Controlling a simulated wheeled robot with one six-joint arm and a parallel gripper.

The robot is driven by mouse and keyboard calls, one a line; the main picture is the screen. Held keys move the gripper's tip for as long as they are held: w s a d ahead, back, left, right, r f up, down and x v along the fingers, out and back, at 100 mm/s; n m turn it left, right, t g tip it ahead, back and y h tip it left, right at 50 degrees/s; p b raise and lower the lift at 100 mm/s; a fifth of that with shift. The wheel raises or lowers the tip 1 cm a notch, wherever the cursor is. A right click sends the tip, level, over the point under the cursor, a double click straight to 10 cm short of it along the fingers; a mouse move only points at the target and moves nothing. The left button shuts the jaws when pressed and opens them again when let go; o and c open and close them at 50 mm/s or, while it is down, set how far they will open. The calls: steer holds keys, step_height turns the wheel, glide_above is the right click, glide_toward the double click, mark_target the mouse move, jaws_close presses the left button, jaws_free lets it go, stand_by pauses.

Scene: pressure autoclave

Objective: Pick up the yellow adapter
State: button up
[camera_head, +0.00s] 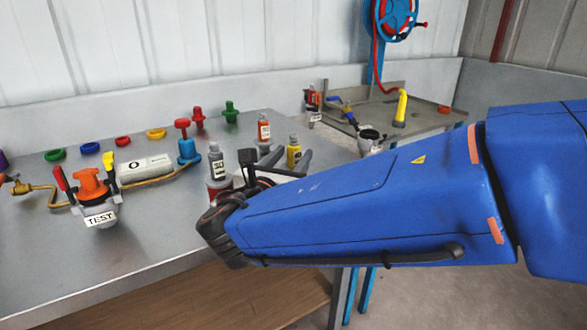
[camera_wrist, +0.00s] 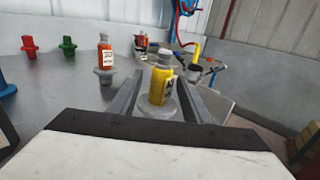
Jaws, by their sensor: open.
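The yellow adapter (camera_head: 294,155) stands upright on the metal table near its right edge, with a grey top. In the wrist view the yellow adapter (camera_wrist: 158,88) stands on a round grey base between my two grey fingers. My gripper (camera_head: 290,161) is open, with one finger on each side of it; the gripper also shows in the wrist view (camera_wrist: 165,80). I see gaps beside the yellow body, and cannot tell whether a finger touches the base. My arm and wrist hide part of the table below it.
An orange-red labelled adapter (camera_wrist: 105,56) stands just left of the fingers. A grey and dark red adapter (camera_head: 218,175) is close to my wrist. Red (camera_head: 198,117) and green (camera_head: 230,112) plugs stand behind. The TEST unit (camera_head: 98,205) and a cylinder (camera_head: 146,167) occupy the left.

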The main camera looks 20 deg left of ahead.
mark_target(299, 148)
steer(key=shift+w+f, duration=0.1)
steer(key=shift+w, duration=2.45)
jaws_close()
